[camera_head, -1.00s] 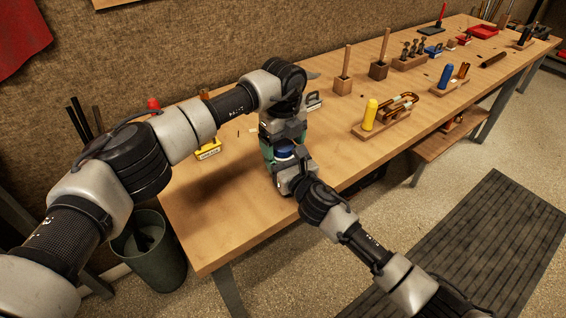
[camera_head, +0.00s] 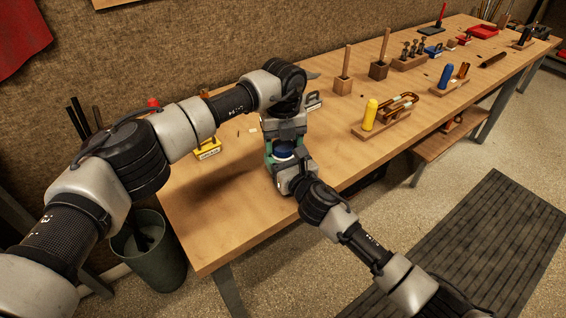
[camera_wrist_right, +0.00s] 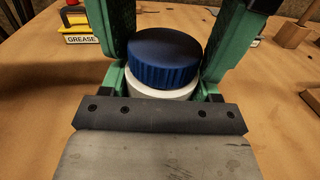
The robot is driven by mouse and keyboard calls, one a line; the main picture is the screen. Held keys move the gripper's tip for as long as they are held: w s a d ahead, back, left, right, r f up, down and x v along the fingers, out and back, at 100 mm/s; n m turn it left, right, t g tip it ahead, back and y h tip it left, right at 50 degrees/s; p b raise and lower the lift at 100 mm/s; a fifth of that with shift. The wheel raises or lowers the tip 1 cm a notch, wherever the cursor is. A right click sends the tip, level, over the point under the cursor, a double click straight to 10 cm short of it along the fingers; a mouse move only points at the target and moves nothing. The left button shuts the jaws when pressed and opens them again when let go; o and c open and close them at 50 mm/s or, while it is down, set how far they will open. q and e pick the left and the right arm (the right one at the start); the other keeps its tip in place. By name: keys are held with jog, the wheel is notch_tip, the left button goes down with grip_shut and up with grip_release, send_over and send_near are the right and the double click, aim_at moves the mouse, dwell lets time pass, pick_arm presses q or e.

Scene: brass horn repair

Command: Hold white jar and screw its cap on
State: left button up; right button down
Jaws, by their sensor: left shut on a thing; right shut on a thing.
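The white jar (camera_wrist_right: 150,88) stands upright at the right wrist view's middle, with the ribbed blue cap (camera_wrist_right: 163,62) on top. How far the cap is threaded cannot be seen. In the head view the blue cap (camera_head: 283,153) shows between the two grippers, and the jar is mostly hidden. My right gripper (camera_head: 284,168) comes from the front right and is shut on the jar. My left gripper (camera_head: 284,149) reaches down from above and is shut on the cap. Green finger parts flank cap and jar in the wrist view.
The jar is over the near left part of the wooden workbench (camera_head: 225,225). A yellow grease box (camera_head: 207,149) stands to the left. A yellow-handled tool (camera_head: 369,115) and wooden holders (camera_head: 343,86) stand to the right. The bench's front left is clear.

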pick_arm(q)
jog(key=shift+m, duration=1)
jog(key=o, duration=1)
jog(key=shift+r, duration=0.15)
notch_tip(320, 180, up, 4)
jog(key=shift+r, duration=0.15)
jog(key=shift+c, duration=0.2)
